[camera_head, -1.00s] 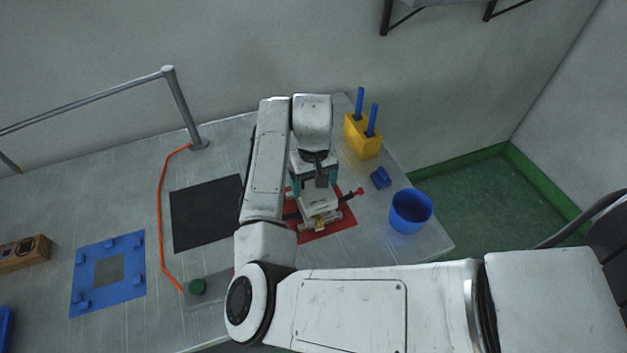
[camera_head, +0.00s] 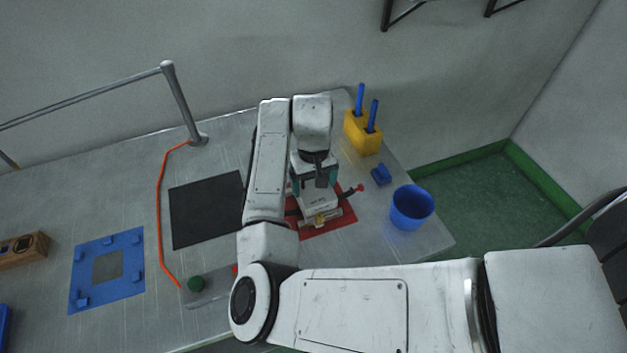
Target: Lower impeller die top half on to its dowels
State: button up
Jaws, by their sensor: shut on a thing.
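My gripper (camera_head: 314,187) points down over the red mat (camera_head: 342,228) and is shut on the pale grey die top half (camera_head: 319,201). The die's lower part (camera_head: 322,220), with a yellowish piece at its front, is just below on the red mat. The top half looks very close to the lower part, but I cannot tell whether they touch. The dowels are hidden. My arm covers the left side of the mat, and my fingertips are mostly hidden behind the wrist.
A blue cup (camera_head: 411,207), a small blue block (camera_head: 381,174) and a yellow holder (camera_head: 362,134) with blue-handled tools stand right. A rail post (camera_head: 182,105) stands behind.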

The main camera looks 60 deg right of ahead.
jog(key=shift+f, duration=0.45)
jog(key=o, duration=1.5)
jog(key=shift+c, duration=0.2)
notch_tip(320, 180, up, 11)
jog(key=shift+f+b, duration=0.1)
jog(key=shift+b, duration=0.75)
